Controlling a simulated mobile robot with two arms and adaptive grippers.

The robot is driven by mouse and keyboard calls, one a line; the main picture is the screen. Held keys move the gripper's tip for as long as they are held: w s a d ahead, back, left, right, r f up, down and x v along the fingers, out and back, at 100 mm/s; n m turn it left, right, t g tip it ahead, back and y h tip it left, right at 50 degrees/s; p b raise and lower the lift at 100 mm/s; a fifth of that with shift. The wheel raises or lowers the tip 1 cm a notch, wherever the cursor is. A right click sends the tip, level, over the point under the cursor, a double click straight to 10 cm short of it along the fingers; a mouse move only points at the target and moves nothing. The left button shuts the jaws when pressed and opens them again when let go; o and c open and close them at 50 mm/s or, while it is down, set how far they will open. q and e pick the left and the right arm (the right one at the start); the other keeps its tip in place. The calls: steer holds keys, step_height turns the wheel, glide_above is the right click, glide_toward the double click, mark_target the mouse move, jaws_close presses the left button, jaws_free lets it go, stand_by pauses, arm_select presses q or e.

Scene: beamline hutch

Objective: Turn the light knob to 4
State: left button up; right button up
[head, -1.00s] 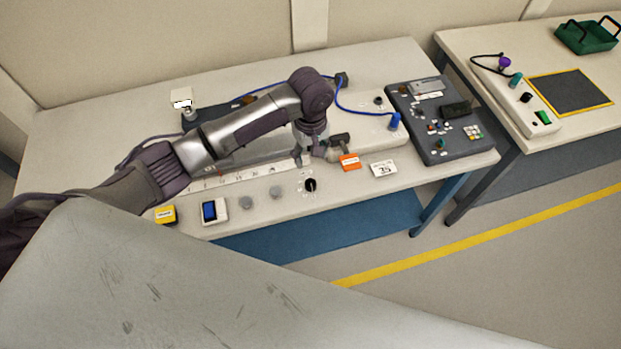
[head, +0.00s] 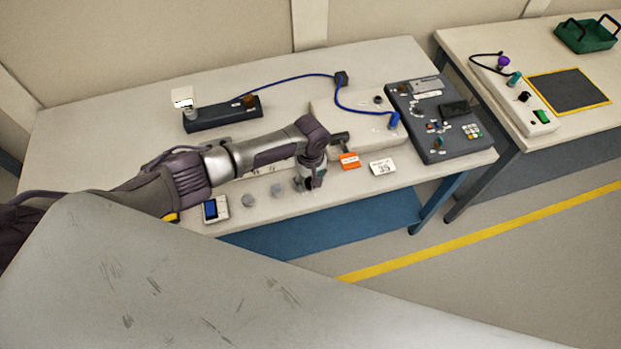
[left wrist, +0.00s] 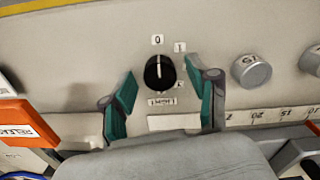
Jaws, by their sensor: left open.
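The light knob (left wrist: 160,72) is black with a white pointer line, set in a pale surface. Its pointer looks turned toward the "0" mark (left wrist: 157,40); a "1" mark (left wrist: 180,47) is beside that, and another mark at its lower right is too small to read. A "LIGHT" label (left wrist: 161,101) appears upside down below the knob. My left gripper (left wrist: 160,86) is open, its green-padded fingers on either side of the knob with gaps visible. In the head view the left gripper (head: 310,184) hides the knob at the table's front edge. My right gripper is not in view.
Two grey round knobs (head: 249,200) (head: 278,190) and a blue-screened meter (head: 215,209) lie left of the gripper. An orange-labelled block (head: 349,160) and a white card (head: 382,168) lie right. A dark panel (head: 438,140) stands farther right.

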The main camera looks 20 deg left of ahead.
arm_select(q)
steer(key=shift+c, duration=0.2)
jaws_close()
